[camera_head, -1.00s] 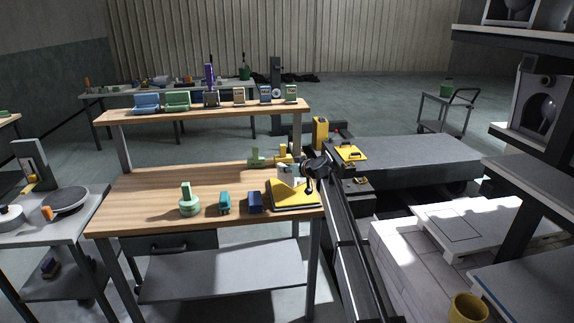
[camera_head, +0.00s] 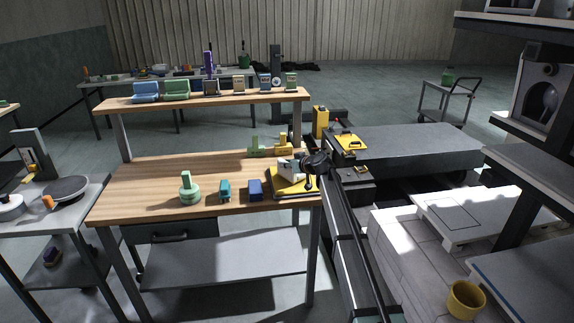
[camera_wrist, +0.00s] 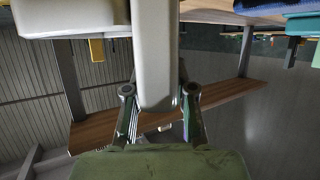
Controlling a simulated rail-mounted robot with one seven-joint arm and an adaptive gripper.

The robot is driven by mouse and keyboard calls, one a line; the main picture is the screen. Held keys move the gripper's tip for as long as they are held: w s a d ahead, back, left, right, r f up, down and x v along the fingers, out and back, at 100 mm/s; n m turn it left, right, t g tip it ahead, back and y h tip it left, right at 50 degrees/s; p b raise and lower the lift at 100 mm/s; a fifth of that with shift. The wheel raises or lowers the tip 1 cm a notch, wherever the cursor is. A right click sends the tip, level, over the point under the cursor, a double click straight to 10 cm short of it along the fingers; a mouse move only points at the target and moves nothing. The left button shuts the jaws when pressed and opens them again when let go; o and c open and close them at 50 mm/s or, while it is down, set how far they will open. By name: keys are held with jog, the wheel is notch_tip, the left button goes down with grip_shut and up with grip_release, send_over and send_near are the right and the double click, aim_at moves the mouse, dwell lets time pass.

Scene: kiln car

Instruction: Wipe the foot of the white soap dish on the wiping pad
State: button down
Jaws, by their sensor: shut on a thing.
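The white soap dish (camera_head: 290,171) is held by my gripper (camera_head: 308,166) over the yellow wiping pad (camera_head: 284,193) at the right front of the wooden bench. It looks tilted in the head view. Whether its foot touches the pad cannot be told. In the wrist view, the white post of the soap dish (camera_wrist: 155,50) stands between the two fingers of my gripper (camera_wrist: 160,100), which are shut on it. A wide white part shows at the upper left there. The pad is partly hidden by the dish and my gripper.
A mint-green piece (camera_head: 189,190), a teal piece (camera_head: 225,189) and a blue piece (camera_head: 255,188) stand left of the pad. A green piece (camera_head: 257,147) and a yellow piece (camera_head: 284,146) stand behind. A raised shelf (camera_head: 205,101) holds several pieces. The bench's left middle is clear.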

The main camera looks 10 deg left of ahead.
jog(key=shift+f+b, duration=0.6)
jog(key=shift+b, duration=0.25)
dwell(0.8)
jog(key=shift+w, duration=0.1)
